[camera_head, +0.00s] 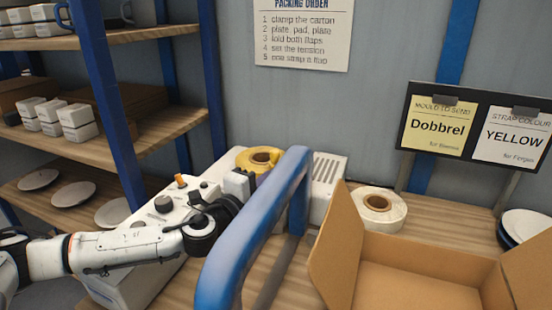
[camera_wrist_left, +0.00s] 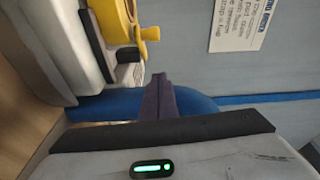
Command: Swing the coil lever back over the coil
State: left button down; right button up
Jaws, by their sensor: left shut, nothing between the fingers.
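The yellow coil (camera_head: 258,160) sits on the white machine (camera_head: 150,235), behind the blue arch (camera_head: 250,230). In the left wrist view the yellow coil (camera_wrist_left: 116,20) is at the top left, with a small yellow knob sticking out to its right. A short black part (camera_wrist_left: 126,74) lies just below it; I cannot tell if this is the coil lever. My left gripper (camera_head: 238,187) is beside the arch, in front of the coil. Its fingers (camera_wrist_left: 158,95) are closed together and empty, apart from the coil. My right gripper is out of view.
An open carton (camera_head: 425,275) stands at the front right. A white roll (camera_head: 380,206) lies behind it, and stacked plates (camera_head: 525,230) are at the right edge. Shelves (camera_head: 150,130) with plates and boxes are at the left. The tall arch is close to my left gripper.

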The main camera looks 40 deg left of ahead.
pick_arm(q)
jog(key=w+a+p, duration=0.1)
jog(key=w+a, duration=0.3)
jog(key=w, duration=0.2)
jog(key=shift+f, duration=0.2)
